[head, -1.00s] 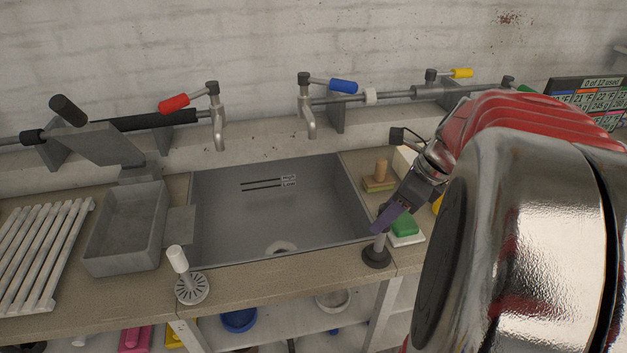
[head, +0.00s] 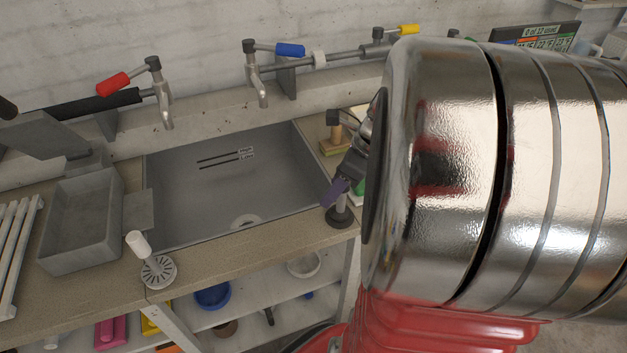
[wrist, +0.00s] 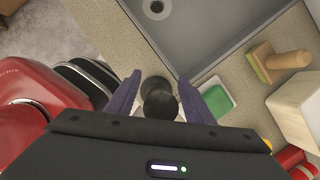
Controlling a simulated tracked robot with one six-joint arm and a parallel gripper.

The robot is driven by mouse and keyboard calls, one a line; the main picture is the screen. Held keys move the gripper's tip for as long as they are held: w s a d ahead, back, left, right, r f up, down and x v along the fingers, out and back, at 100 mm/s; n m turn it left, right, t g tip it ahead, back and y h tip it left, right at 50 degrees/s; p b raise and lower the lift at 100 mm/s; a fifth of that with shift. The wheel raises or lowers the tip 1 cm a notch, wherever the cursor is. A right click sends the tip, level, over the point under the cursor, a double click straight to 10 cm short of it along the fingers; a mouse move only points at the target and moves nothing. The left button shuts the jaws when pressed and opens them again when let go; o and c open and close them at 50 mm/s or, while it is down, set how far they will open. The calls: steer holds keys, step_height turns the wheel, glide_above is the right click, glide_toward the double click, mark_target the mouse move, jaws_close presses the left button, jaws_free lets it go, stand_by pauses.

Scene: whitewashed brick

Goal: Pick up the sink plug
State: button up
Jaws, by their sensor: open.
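In the wrist view the plug's dark knob (wrist: 160,103) lies between the two fingers of my gripper (wrist: 158,88), with a gap on each side. I cannot tell the exact height of the fingertips against the knob. The grey sink (head: 225,190) is empty, its drain hole (wrist: 157,8) uncovered.
A white-handled slotted disc (head: 157,271) stands on the front counter. A green sponge in a white dish (wrist: 214,100) and a wooden-handled brush (wrist: 280,60) lie close right of my gripper. Taps (head: 163,95) stand behind the sink. A grey tray (head: 80,225) is at left.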

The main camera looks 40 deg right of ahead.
steer(key=shift+c, duration=0.3)
jaws_close()
stand_by(0.4)
